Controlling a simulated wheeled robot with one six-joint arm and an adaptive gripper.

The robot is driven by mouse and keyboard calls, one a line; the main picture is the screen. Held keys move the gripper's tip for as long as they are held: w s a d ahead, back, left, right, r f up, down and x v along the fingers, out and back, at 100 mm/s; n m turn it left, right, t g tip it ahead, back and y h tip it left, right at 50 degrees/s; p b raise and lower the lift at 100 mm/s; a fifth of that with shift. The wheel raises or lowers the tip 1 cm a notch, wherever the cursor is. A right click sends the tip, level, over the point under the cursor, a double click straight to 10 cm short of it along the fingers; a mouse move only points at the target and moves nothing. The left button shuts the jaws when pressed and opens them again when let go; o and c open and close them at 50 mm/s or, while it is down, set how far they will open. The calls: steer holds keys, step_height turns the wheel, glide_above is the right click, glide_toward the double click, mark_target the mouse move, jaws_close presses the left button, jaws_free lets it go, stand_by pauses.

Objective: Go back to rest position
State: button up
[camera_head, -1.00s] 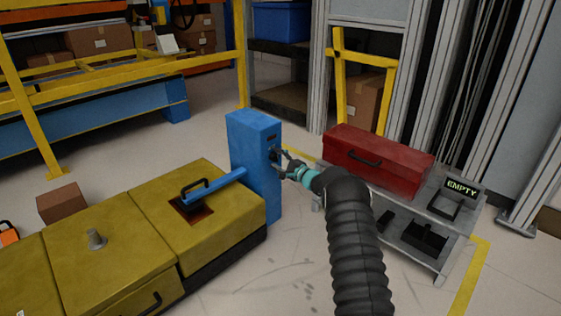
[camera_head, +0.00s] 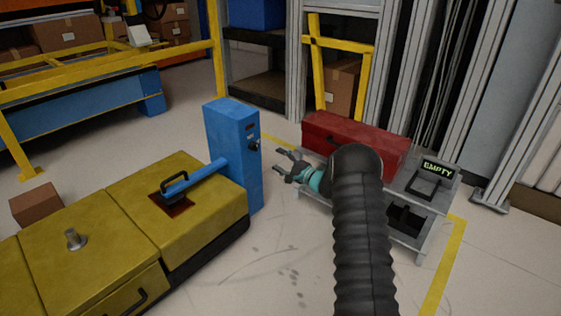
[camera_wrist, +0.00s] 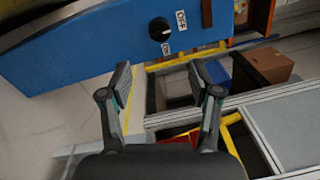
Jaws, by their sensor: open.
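My gripper (camera_head: 283,164) is open and empty in the head view, held in the air between the blue post and the red toolbox. Its two spread fingers also show in the wrist view (camera_wrist: 162,85), with nothing between them. The blue post (camera_head: 228,140) stands to the left of the gripper, apart from it, with a blue bar reaching over the yellow box. In the wrist view, a black knob (camera_wrist: 159,29) sits on the post's blue face between ON and OFF labels. Its pointer is too small to read surely.
The yellow box module (camera_head: 100,225) fills the lower left. A red toolbox (camera_head: 350,143) and an "EMPTY" sign (camera_head: 437,170) stand on a grey cart (camera_head: 405,240) at the right. A cardboard box (camera_head: 36,204) lies on the floor at left. Open floor lies in front of the post.

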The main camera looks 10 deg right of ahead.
stand_by(0.3)
steer(key=s+a+f+g, duration=0.4)
steer(key=s+f+g, duration=0.1)
steer(key=s+f, duration=0.25)
steer(key=s+a+r+n+g+p, duration=0.1)
steer(key=s+a+r+n+g, duration=0.15)
steer(key=s, duration=0.35)
steer(key=s+a+r+n+g, duration=0.1)
steer(key=s+a+g, duration=0.1)
steer(key=s+g, duration=0.3)
steer(key=s+r+n+t+h+p, duration=0.1)
steer(key=s+r+n+h+p, duration=0.4)
steer(key=s+r, duration=1.2)
steer(key=s+d+r+n+t+h+p, duration=0.1)
steer(key=s+r+n+h+p, duration=0.3)
steer(key=s+r, duration=1.3)
steer(key=s+n+t+h, duration=0.1)
steer(key=s+h, duration=0.1)
steer(key=s, duration=0.1)
steer(key=shift+s+d+p, duration=0.25)
steer(key=shift+d+p, duration=0.05)
steer(key=shift+p, duration=0.05)
steer(key=shift+r, duration=0.1)
steer(key=shift+c, duration=0.2)
